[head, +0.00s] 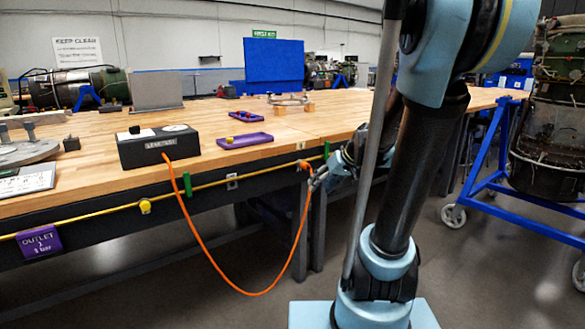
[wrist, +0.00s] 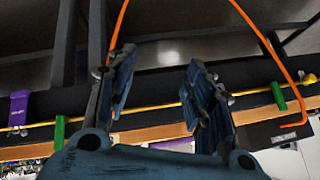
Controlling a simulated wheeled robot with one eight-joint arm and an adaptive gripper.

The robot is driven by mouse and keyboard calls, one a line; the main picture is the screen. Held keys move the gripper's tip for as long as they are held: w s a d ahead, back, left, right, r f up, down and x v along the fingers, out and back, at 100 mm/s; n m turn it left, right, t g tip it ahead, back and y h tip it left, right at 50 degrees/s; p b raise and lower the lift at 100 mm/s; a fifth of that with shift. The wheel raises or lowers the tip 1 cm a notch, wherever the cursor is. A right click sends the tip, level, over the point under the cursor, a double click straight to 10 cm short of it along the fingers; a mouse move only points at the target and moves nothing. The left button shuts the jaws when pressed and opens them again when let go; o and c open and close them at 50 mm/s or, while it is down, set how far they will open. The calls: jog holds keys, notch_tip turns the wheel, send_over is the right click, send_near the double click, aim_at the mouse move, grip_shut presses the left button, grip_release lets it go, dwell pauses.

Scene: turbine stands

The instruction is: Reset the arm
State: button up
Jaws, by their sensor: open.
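My gripper (head: 318,178) is by the front edge of the workbench (head: 100,187), close to the end of an orange hose (head: 215,265). In the wrist view my gripper (wrist: 160,60) has its two fingers spread apart, with nothing seen held between them. The orange hose (wrist: 250,22) loops from the black leak test box (head: 158,147) down in front of the bench and up to the bench's front rail near my gripper. Part of the hose end is hidden behind the left finger in the wrist view.
A yellow pipe (head: 100,219) with a yellow knob (head: 145,206) and green clips runs along the bench front. A purple outlet tag (head: 40,241) hangs at left. Purple trays (head: 245,140) lie on the bench. A blue wheeled stand (head: 480,180) is at right. Open floor lies between.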

jog(key=s+d+f+m+g+h, duration=0.1)
jog(key=s+d+f+h, duration=0.1)
jog(key=s, duration=0.5)
jog(key=s+d+f+m+g+h, duration=0.1)
jog(key=s+d+f+h, duration=0.1)
jog(key=s, duration=0.5)
jog(key=s+d+f+m+g+h, duration=0.1)
jog(key=s+d+f+m+h, duration=0.1)
jog(key=s, duration=0.6)
jog(key=d+f, duration=0.1)
jog(key=d, duration=0.1)
jog(key=shift+d+f, duration=0.3)
jog(key=shift+f, duration=0.1)
jog(key=shift+w+f, duration=0.2)
jog(key=shift+w, duration=0.2)
